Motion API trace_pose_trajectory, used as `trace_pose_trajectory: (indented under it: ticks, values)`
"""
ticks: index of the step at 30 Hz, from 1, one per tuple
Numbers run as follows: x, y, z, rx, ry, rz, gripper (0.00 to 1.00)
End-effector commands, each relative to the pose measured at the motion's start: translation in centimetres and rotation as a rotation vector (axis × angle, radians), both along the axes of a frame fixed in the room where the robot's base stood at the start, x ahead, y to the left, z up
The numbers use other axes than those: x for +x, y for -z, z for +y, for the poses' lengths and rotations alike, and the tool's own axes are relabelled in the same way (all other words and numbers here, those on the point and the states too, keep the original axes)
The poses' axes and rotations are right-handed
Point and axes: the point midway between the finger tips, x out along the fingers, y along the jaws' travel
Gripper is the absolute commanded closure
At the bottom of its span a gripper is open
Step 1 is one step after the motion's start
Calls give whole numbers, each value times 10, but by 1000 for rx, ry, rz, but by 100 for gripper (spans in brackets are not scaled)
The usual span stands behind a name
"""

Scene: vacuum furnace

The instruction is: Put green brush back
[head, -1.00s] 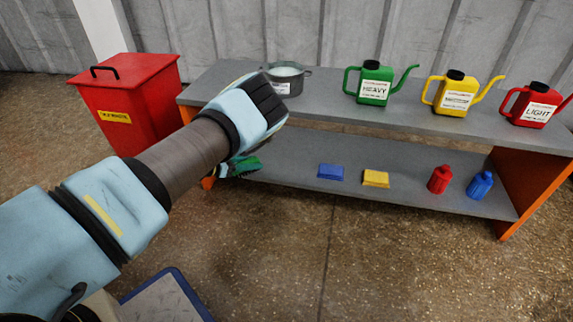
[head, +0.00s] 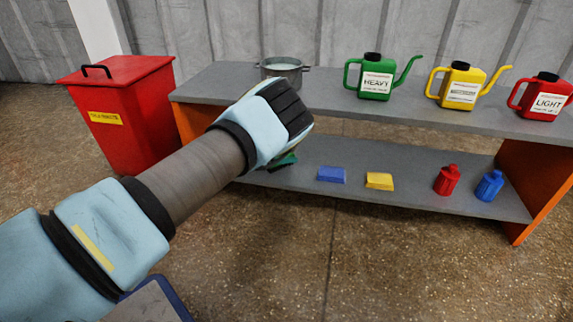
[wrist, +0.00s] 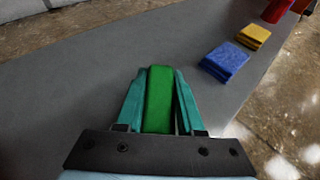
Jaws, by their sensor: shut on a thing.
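The green brush (wrist: 158,98) is between the two teal fingers of my gripper (wrist: 160,80) in the wrist view, with the grey lower shelf (wrist: 90,85) behind it. My gripper is shut on it. In the head view my wrist hides most of the gripper; a small teal-green part (head: 284,161) shows below it, over the left end of the lower shelf. I cannot tell from these views whether the brush touches the shelf.
A grey pot (head: 285,73) and green (head: 376,80), yellow (head: 460,87) and red (head: 543,97) cans stand above. A red bin (head: 125,115) stands left.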

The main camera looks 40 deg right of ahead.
Motion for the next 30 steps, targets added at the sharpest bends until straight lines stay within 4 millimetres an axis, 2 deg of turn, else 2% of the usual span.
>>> trace_pose_trajectory:
  ticks: [1,13,14,15,21,30]
  values:
    - [0,8,-1,-2,0,0,100]
    - [0,10,0,-2,0,0,100]
    - [0,9,0,-2,0,0,60]
    - [0,9,0,-2,0,0,55]
    - [0,9,0,-1,0,-1,33]
    - [0,5,0,-2,0,0,33]
